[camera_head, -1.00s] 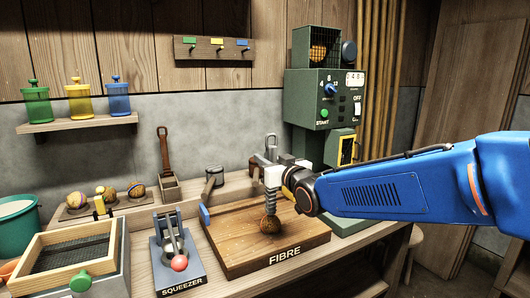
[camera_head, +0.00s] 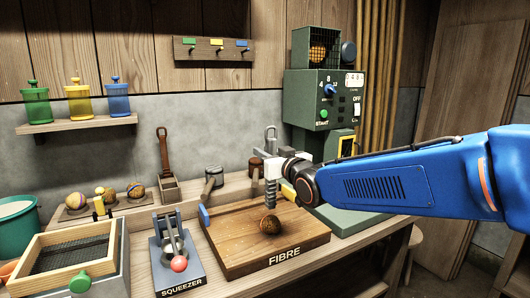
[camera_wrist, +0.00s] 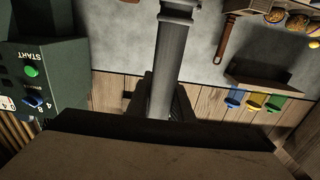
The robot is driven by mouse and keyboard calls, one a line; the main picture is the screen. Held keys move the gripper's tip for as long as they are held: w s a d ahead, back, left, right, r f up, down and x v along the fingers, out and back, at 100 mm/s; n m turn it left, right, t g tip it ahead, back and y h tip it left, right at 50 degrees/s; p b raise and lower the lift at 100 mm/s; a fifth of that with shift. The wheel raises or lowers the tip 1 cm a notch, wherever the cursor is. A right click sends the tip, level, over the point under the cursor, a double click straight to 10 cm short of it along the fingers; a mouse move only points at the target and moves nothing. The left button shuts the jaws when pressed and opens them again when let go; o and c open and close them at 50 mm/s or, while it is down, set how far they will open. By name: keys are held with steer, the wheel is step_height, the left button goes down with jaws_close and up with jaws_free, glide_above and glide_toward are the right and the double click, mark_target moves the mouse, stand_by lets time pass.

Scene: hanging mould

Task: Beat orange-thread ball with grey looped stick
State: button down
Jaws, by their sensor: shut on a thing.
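A dark brown ball with orange-looking thread (camera_head: 269,225) sits on the wooden board marked FIBRE (camera_head: 235,250). My gripper (camera_head: 271,167) is shut on the grey looped stick (camera_head: 270,195) and holds it upright. The stick's loop is at the top and its ribbed lower end points down. In the head view, the lower end is above the ball, with a small gap between them. In the wrist view, the grey shaft (camera_wrist: 172,62) runs down between my dark fingers; the ball is not visible there.
A squeezer (camera_head: 177,258) stands left of the board, and a sieve box (camera_head: 75,255) is farther left. A rack (camera_head: 75,213) holds other balls. A green machine (camera_head: 325,95) with a caged ball stands behind.

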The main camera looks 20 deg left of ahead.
steer(key=shift+r, duration=0.45)
stand_by(0.6)
steer(key=shift+f, duration=0.1)
stand_by(1.0)
steer(key=shift+r, duration=2.55)
